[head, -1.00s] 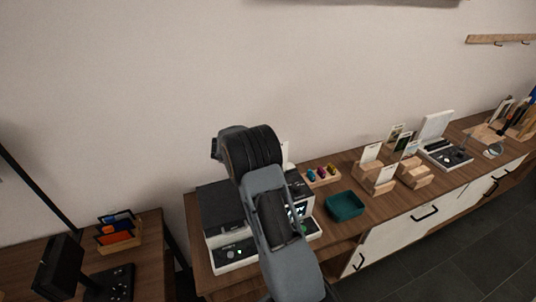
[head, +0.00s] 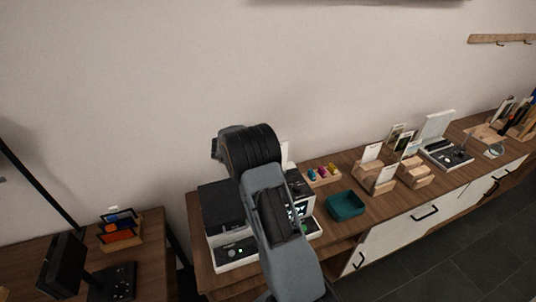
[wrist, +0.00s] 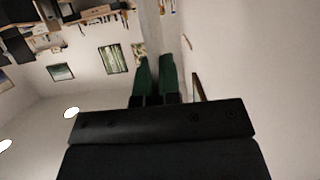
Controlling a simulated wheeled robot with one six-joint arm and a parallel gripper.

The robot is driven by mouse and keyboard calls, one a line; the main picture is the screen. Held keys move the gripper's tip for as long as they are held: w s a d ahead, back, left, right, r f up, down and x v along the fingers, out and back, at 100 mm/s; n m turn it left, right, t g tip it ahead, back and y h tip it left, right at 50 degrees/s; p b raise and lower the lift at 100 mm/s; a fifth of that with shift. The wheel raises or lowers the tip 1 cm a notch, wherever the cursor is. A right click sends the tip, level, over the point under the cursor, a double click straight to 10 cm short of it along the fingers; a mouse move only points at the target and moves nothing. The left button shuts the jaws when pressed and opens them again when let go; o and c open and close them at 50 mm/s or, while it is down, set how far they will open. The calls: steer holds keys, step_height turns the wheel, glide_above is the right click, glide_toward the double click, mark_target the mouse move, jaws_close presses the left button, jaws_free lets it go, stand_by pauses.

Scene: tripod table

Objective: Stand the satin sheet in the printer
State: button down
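Several cards or sheets stand in wooden holders; one pale sheet (head: 385,175) stands in the front holder. I cannot tell which is satin. A black-and-white machine (head: 232,250) with a small lit screen, probably the printer, sits at the counter's left end, partly hidden by my arm. A white upright piece (head: 284,154) shows behind my arm; I cannot tell whether it is a sheet or part of the machine. My gripper (wrist: 155,62) points at the room in the wrist view, its two green fingers slightly apart with nothing visible between them. It is hidden in the head view.
A teal tray (head: 345,205) and a wooden block with coloured pieces (head: 322,174) lie right of the machine. Farther right is a device with a white upright back (head: 436,128). A lower desk (head: 150,245) stands at left, with a gap before the counter.

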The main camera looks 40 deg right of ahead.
steer(key=shift+f, duration=0.2)
steer(key=shift+f+b, duration=0.7)
steer(key=shift+f, duration=1.15)
steer(key=c, duration=1.2)
jaws_free()
steer(key=shift+c, duration=0.2)
steer(key=shift+a, duration=0.1)
steer(key=b+v, duration=0.2)
steer(key=v, duration=1.1)
steer(key=shift+a+r, duration=0.2)
steer(key=shift+a, duration=0.05)
steer(key=shift+r, duration=0.1)
